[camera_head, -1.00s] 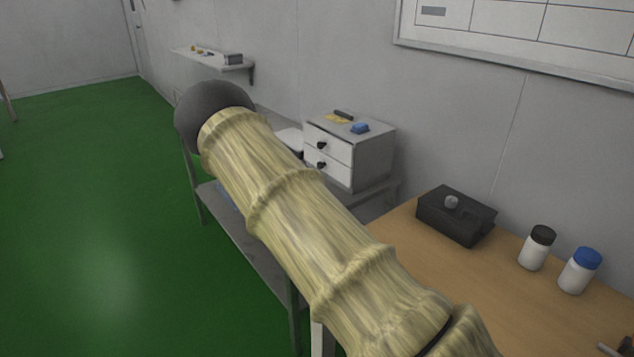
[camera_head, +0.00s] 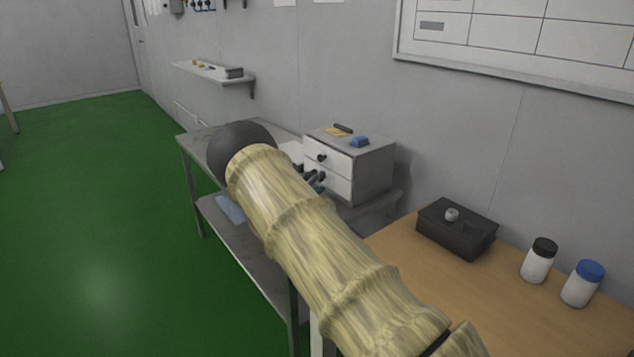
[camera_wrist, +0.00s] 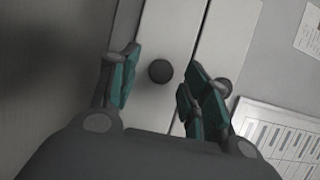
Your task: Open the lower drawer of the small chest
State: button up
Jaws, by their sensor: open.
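The small chest (camera_head: 372,172) is grey with two white drawer fronts and stands on a grey bench. Its lower drawer (camera_head: 342,187) and upper drawer (camera_head: 340,159) look shut. My gripper (camera_head: 315,182) is in front of the lower drawer, mostly hidden behind my arm. In the wrist view my gripper (camera_wrist: 158,88) is open, with teal finger pads on both sides of a dark round knob (camera_wrist: 160,71), apparently the lower drawer's. The pads look apart from this knob. The upper knob (camera_wrist: 223,86) is partly behind the right-hand pads; it also shows in the head view (camera_head: 322,157).
A blue block (camera_head: 360,141) and small items lie on the chest. A wooden table (camera_head: 480,300) at right holds a black box (camera_head: 456,228) and two white bottles, one black-capped (camera_head: 538,262), one blue-capped (camera_head: 581,285). A wall shelf (camera_head: 215,72) is behind.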

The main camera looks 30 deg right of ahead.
jog(key=shift+w+d, duration=0.15)
jog(key=shift+d, duration=0.25)
